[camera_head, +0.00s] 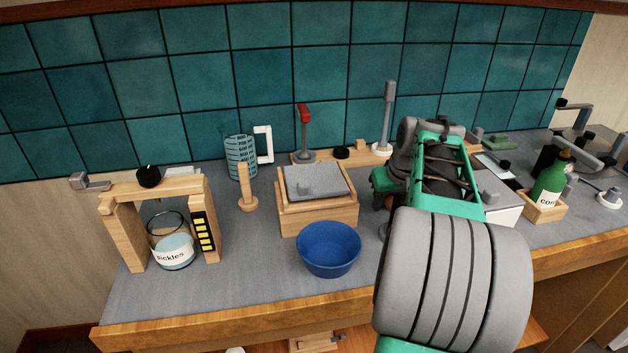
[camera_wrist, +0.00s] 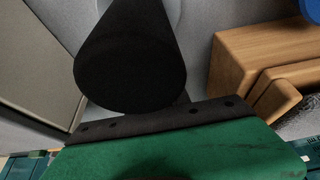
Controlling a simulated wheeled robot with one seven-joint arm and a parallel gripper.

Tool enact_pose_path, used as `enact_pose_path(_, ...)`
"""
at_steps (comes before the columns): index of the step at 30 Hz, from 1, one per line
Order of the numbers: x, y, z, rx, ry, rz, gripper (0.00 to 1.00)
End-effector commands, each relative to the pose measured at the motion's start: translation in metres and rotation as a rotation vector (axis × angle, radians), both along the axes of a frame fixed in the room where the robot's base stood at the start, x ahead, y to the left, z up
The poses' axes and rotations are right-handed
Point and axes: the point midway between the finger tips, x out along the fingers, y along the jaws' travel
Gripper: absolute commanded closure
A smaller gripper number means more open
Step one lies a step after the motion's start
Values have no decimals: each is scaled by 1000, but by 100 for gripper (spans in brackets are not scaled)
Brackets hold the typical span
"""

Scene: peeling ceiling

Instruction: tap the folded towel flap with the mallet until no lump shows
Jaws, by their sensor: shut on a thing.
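My gripper (camera_wrist: 165,125) shows in the wrist view as a green body with a dark bar. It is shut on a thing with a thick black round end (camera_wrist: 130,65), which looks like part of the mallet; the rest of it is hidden. In the head view my arm covers most of the gripper. A grey folded towel (camera_head: 318,178) appears to lie on top of a wooden box (camera_head: 320,216), with a small raised lump in its middle. The gripper is to the right of that box. The box's wood also shows in the wrist view (camera_wrist: 240,70).
A blue bowl (camera_head: 328,250) stands in front of the box. A wooden peg (camera_head: 246,190) and a wooden frame with a pickles jar (camera_head: 174,250) are to the left. A red-topped stand (camera_head: 304,130) is behind. A green bottle (camera_head: 550,182) stands at the right.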

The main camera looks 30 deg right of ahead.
Motion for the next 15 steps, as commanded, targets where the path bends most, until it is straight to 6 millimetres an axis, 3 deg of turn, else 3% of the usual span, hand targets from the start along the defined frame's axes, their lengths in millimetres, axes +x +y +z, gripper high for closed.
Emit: enact_pose_path(15,3,-1,10,-6,-9,3,100)
